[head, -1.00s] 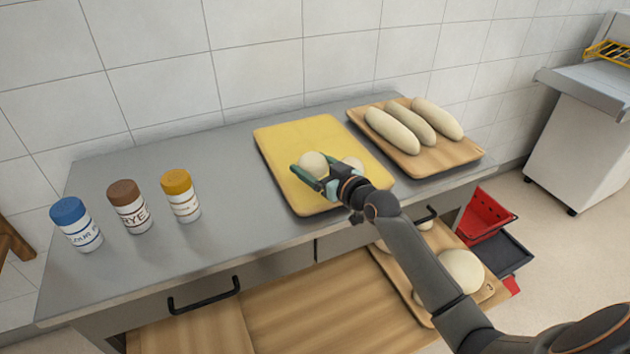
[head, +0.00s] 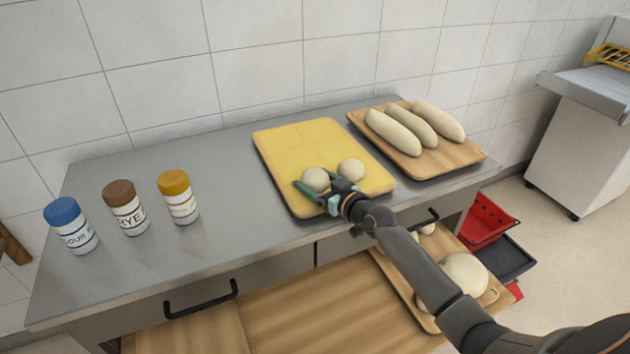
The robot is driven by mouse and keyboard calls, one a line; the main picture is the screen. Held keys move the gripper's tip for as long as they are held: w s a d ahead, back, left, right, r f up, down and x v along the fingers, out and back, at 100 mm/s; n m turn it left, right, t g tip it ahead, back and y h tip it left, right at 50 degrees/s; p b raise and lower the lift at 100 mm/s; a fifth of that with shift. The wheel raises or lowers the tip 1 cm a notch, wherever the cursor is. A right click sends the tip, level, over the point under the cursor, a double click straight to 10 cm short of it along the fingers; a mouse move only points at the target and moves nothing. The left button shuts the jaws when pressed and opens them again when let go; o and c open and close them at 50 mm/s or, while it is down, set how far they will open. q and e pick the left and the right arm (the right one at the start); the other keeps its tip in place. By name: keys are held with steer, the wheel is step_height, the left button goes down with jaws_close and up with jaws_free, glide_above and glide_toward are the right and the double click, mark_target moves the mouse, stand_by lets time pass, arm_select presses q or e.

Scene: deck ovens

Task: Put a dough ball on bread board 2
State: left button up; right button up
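A yellow board (head: 283,145) lies on the counter and carries two pale dough balls. My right gripper (head: 312,180) has its green fingers on both sides of the left dough ball (head: 316,178), close against it, low over the board's front half. The contact under this ball is hard to see. The other dough ball (head: 351,169) rests just to its right, apart from it. A wooden board (head: 432,166) with several long dough pieces lies at the counter's right end. No number 2 is legible on any board. My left gripper is out of view.
Jars with blue (head: 62,210), brown (head: 119,192) and yellow (head: 173,182) lids stand at the left of the counter. Below, a wooden board (head: 436,325) marked 3 holds dough balls, partly hidden by my arm. Red (head: 487,219) and dark trays are beside it. The counter between jars and yellow board is clear.

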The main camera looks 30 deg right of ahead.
steer(key=shift+o, duration=0.9)
steer(key=shift+r, duration=0.2)
steer(key=p+v, duration=0.1)
steer(key=v, duration=1.1)
steer(key=shift+f, duration=0.1)
